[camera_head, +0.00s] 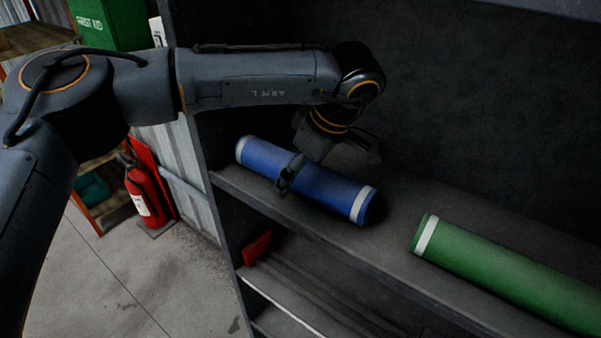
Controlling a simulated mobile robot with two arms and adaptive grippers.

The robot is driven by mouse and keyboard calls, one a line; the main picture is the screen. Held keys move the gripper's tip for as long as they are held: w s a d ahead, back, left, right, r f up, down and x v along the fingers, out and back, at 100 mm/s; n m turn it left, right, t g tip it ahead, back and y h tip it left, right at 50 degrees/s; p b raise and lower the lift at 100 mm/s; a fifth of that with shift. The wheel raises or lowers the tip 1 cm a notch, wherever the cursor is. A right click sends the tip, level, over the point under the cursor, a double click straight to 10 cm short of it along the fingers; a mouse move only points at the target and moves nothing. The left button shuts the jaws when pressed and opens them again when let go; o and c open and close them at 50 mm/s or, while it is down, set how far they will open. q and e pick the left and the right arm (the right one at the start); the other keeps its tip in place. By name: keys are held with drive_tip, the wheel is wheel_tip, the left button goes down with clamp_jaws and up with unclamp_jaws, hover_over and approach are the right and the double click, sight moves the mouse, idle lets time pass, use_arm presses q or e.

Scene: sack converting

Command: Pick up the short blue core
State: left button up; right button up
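The short blue core (328,188), a blue cylinder with pale bands at its ends, lies on its side on the dark shelf (390,252). My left gripper (322,174) comes down over its middle from above. One finger shows in front of the core's near side. The other finger appears spread out toward the back, partly hidden in shadow. The gripper looks open around the core, and I cannot tell whether a finger touches it. My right gripper is not in view.
A green core (510,275) with a pale band lies to the right on the same shelf. A red object (257,247) sits on a lower level. A red fire extinguisher (145,193) and a green first aid box (108,24) are at left. A dark wall stands behind.

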use_arm(q)
drive_tip(key=c, duration=1.4)
